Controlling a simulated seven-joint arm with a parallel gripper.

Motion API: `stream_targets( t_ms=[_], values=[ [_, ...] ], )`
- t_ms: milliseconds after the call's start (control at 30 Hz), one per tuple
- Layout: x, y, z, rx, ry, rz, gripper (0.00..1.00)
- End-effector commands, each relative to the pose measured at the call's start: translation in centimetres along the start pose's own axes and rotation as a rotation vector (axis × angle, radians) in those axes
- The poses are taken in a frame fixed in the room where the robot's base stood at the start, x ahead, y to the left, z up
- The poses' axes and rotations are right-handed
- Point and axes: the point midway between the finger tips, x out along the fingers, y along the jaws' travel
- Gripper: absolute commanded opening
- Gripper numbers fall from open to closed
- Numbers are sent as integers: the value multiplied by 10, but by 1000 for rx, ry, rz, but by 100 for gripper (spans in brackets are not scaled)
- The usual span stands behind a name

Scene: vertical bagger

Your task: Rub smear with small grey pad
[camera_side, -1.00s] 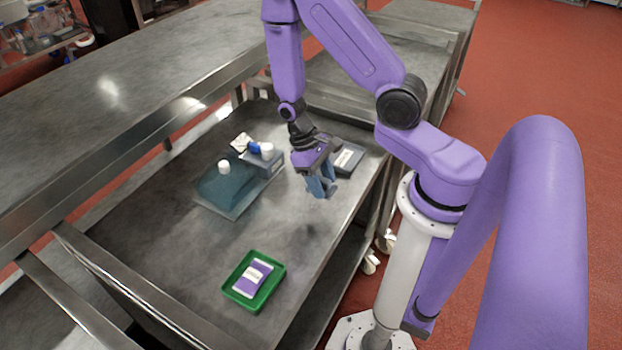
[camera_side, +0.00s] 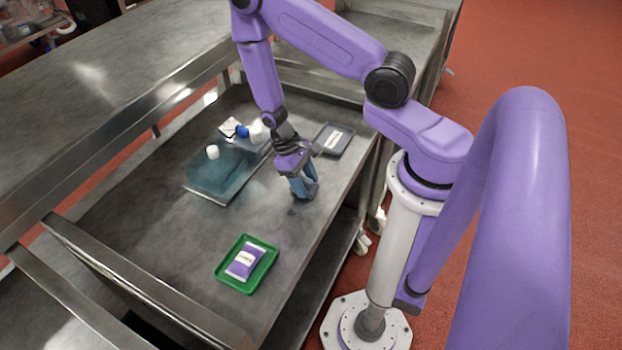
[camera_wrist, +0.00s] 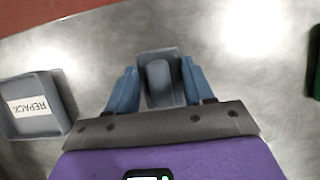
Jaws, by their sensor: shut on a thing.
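My gripper (camera_side: 303,188) is shut on the small grey pad (camera_wrist: 158,82), which sits between the blue fingers in the wrist view. In the side view the fingers largely hide the pad. The gripper points down, low over the right part of the steel table, and the pad is at or just above the surface; I cannot tell if it touches. I cannot make out a distinct smear in either view; bright glare lies on the metal.
A grey tray labelled REPACK (camera_side: 333,140) stands behind the gripper. A bluish see-through panel (camera_side: 222,175) with a white cap (camera_side: 212,152) lies to its left. A green tray (camera_side: 247,264) with a purple-and-white packet is in front. Bare steel lies between.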

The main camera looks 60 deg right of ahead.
Motion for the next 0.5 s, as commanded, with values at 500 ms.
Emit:
stream_targets(
  t_ms=[500],
  values=[
    [-17, 0, -45, 0, 2, 1, 14]
  ],
)
